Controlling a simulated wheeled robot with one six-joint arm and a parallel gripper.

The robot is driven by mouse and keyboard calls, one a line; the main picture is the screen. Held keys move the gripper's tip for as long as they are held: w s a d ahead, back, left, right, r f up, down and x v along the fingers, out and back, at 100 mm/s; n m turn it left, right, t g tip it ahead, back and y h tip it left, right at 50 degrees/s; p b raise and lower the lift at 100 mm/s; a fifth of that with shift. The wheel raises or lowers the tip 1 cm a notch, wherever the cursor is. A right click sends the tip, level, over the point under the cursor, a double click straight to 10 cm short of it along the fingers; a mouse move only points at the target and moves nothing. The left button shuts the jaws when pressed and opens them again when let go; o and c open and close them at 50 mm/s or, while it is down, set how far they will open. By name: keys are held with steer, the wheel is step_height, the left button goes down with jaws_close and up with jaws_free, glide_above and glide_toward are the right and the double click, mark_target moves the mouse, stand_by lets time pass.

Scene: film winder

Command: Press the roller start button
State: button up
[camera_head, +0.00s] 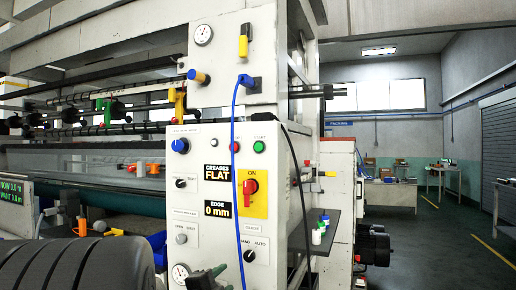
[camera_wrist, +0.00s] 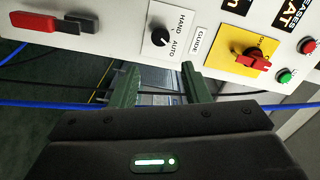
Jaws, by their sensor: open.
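The start button (camera_head: 259,147) is a small green round button high on the white control panel (camera_head: 199,150), under a small label that seems to read START. A red button (camera_head: 234,147) sits just left of it. In the wrist view, the green button (camera_wrist: 284,75) is near the right edge, beside the red button (camera_wrist: 307,45). My gripper (camera_wrist: 160,80) is open and empty, its green fingers apart near the HAND/AUTO knob (camera_wrist: 160,37). In the head view, my gripper (camera_head: 207,277) shows low in front of the panel, well below the green button.
A red switch on a yellow plate (camera_head: 262,208) sits below the buttons. A blue cable (camera_head: 236,125) hangs down the panel front, and a black cable (camera_head: 303,200) hangs to its right. A side shelf with small bottles (camera_head: 318,232) juts out at right. The floor beyond is open.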

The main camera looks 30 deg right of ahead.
jaws_close()
stand_by(1.4)
